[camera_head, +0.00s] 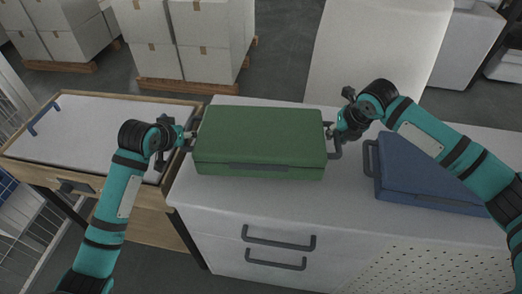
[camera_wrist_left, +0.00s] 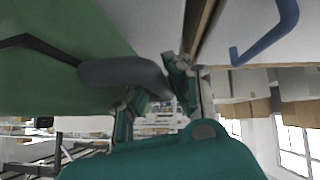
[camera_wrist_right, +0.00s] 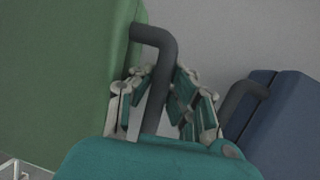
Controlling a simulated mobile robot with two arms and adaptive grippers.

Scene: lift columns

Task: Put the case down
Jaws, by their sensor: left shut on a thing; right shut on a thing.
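The green case (camera_head: 260,140) is in the middle of the head view, over the white cabinet top. It looks level, with a dark handle at each end. I cannot tell whether its underside touches the top. My left gripper (camera_head: 188,137) is shut on the left end handle, which also shows in the left wrist view (camera_wrist_left: 125,73). My right gripper (camera_head: 334,132) is shut on the right end handle, seen between the fingers in the right wrist view (camera_wrist_right: 158,90). The green case also fills the left of the right wrist view (camera_wrist_right: 60,75).
A blue case (camera_head: 425,180) lies on the white cabinet (camera_head: 345,205) to the right, partly behind my right arm. A wooden-framed table (camera_head: 85,125) with a blue handle stands at left. White boxes (camera_head: 200,60) on pallets stand behind. Bare cabinet top shows before the green case.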

